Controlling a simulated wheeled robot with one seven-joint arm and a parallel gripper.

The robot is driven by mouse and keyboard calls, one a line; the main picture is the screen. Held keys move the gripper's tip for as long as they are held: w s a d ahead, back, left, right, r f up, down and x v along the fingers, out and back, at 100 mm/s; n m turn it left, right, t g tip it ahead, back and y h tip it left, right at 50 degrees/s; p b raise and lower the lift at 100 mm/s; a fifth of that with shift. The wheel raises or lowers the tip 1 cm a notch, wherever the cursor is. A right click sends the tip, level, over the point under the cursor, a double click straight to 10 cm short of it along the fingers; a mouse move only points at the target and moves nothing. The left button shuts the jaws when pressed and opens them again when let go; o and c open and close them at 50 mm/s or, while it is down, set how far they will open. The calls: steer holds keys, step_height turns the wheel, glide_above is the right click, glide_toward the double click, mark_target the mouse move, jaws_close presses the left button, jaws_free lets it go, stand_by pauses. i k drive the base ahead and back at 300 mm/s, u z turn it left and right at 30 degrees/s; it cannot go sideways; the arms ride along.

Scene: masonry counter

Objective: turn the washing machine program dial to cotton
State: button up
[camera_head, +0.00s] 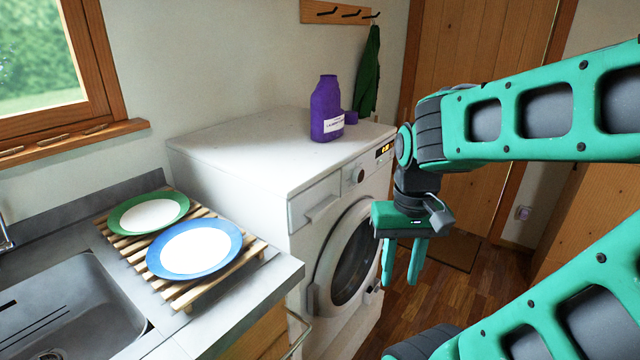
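The white washing machine (240,150) stands against the wall, right of the counter. Its program dial (359,174) is a small round knob on the front panel, between the detergent drawer (315,206) and a lit orange display (383,149). The dial's marks are too small to read. The round door (352,255) below looks closed. My gripper (402,282) hangs with its fingers pointing down, in front of the machine and to the right of the dial and lower in the picture. The green fingers are apart with nothing between them. The gripper does not appear to touch the machine.
A purple bottle (326,110) stands on the machine's top. The counter holds a sink (65,310) and a wooden rack (172,294) with a green-rimmed plate (149,213) and a blue-rimmed plate (195,249). Wooden floor (425,305) is free right of the machine.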

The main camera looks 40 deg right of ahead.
mark_target(357, 175)
steer(key=u, duration=0.7)
steer(key=k, duration=2.35)
steer(key=z, duration=1.25)
steer(key=i, duration=1.65)
steer(key=u, duration=0.05)
